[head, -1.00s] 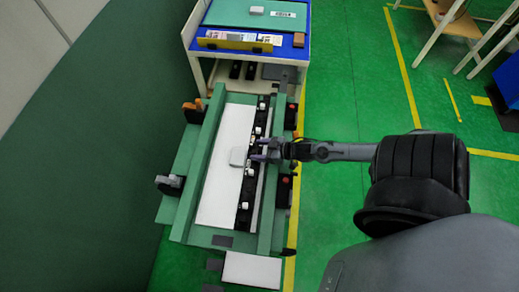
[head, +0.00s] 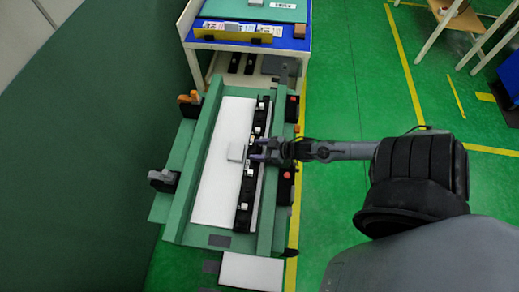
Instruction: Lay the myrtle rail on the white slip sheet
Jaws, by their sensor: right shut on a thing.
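A long dark rail (head: 246,193), almost black in this light and carrying several small white clips, runs lengthwise in the green fixture. My right gripper (head: 262,151) is shut on it near its middle, reaching in from the right. The white slip sheet (head: 211,190) lies flat in the fixture's channel to the left of the rail. The rail overlaps the sheet's right edge in the picture; I cannot tell whether it touches the sheet. My left gripper is out of view.
Open green floor lies to the right.

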